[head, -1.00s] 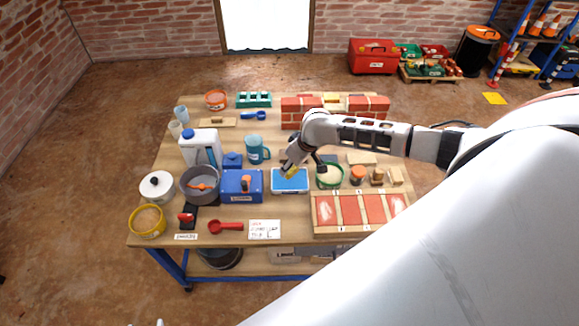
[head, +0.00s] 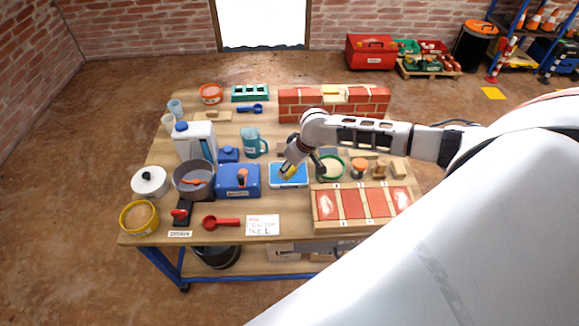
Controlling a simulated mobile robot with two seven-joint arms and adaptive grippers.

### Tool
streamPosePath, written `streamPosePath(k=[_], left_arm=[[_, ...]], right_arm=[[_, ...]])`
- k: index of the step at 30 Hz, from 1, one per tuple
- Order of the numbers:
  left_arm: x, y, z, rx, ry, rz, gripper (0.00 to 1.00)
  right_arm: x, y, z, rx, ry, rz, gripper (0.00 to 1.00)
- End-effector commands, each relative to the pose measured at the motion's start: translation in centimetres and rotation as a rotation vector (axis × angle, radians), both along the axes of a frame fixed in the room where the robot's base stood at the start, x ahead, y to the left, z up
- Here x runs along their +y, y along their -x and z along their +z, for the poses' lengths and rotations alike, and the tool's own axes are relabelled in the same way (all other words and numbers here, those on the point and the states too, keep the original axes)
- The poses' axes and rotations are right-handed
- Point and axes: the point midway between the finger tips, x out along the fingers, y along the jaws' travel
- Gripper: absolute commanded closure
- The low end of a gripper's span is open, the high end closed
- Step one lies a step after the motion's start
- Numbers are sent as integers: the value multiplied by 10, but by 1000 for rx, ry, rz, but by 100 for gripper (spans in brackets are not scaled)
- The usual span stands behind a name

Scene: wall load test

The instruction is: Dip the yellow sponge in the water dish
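The water dish (head: 296,183) is a shallow white tray with blue water near the middle of the workbench. The small yellow sponge (head: 289,171) is at the fingers of my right gripper (head: 289,168), over the dish's back part. The gripper appears shut on the sponge. The sponge looks low, at or just above the water; I cannot tell whether it touches. The gripper and wrist hide part of the sponge and the back edge of the dish. My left gripper is not in view.
A blue box (head: 238,181) stands close left of the dish. A green-rimmed round sieve (head: 331,166) is close right. A tray of red panels (head: 363,205) lies at front right. A brick wall piece (head: 300,103) stands behind. A red scoop (head: 221,221) lies in front.

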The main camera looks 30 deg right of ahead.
Motion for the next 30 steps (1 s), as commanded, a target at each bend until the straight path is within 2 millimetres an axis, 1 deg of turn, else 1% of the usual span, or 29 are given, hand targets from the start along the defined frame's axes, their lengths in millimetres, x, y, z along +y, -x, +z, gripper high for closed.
streamPosePath(k=[30], left_arm=[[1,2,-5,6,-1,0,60]], right_arm=[[0,0,-8,1,0,0,76]])
